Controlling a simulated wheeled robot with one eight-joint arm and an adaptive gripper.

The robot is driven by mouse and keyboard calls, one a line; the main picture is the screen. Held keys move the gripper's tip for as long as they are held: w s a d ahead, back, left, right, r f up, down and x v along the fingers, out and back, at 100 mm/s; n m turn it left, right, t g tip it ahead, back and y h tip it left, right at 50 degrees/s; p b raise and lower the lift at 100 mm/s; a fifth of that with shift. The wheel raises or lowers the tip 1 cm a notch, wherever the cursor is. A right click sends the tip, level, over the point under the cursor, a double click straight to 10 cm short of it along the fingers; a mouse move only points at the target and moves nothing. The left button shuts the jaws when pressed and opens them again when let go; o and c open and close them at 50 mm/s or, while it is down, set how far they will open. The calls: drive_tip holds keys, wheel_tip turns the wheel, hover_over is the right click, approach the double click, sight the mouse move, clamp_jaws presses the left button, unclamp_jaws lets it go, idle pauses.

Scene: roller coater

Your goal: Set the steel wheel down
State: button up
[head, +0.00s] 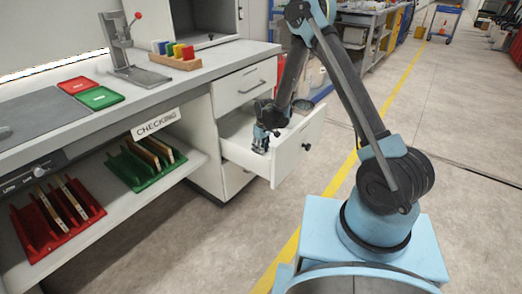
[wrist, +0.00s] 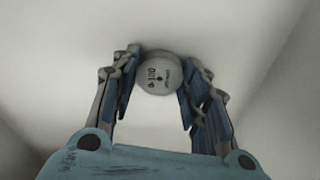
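The steel wheel (wrist: 159,75) shows in the wrist view as a small round grey disc with dark markings on its face. It sits between the fingertips of my gripper (wrist: 161,80), with a finger against each side. My gripper (head: 262,142) is inside the open drawer (head: 290,150) in the head view, pointing down. The wheel cannot be made out in the head view. The pale drawer floor lies behind the wheel in the wrist view; I cannot tell whether the wheel touches it.
The drawer's front and side walls stand close around my gripper. The bench above holds a press stand (head: 128,55), a rack of coloured blocks (head: 175,58), and red (head: 76,85) and green (head: 100,97) trays. A shelf below holds green (head: 142,165) and red (head: 55,220) racks.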

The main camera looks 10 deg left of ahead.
sight(263, 151)
drive_tip(key=shift+o, duration=1.3)
wheel_tip(263, 151, up, 12)
drive_tip(key=d, duration=0.1)
drive_tip(key=shift+s+d, duration=0.15)
drive_tip(key=shift+s, duration=0.2)
drive_tip(key=s+d+r+m, duration=0.3)
drive_tip(key=s+d+r, duration=0.1)
drive_tip(key=d+r, duration=0.75)
drive_tip(key=s+d+r+m, duration=0.2)
drive_tip(key=s+d+r, duration=0.2)
drive_tip(key=d+r, duration=0.8)
drive_tip(key=s+d+f+m, duration=0.3)
drive_tip(key=s+d, duration=0.7)
drive_tip(key=s, duration=0.1)
drive_tip(key=s+d+f+m+t+h, duration=0.1)
drive_tip(key=s+d+f+m, duration=0.2)
drive_tip(key=s+d, duration=0.8)
drive_tip(key=shift+s+f+m, duration=0.15)
drive_tip(key=shift+s+m, duration=0.15)
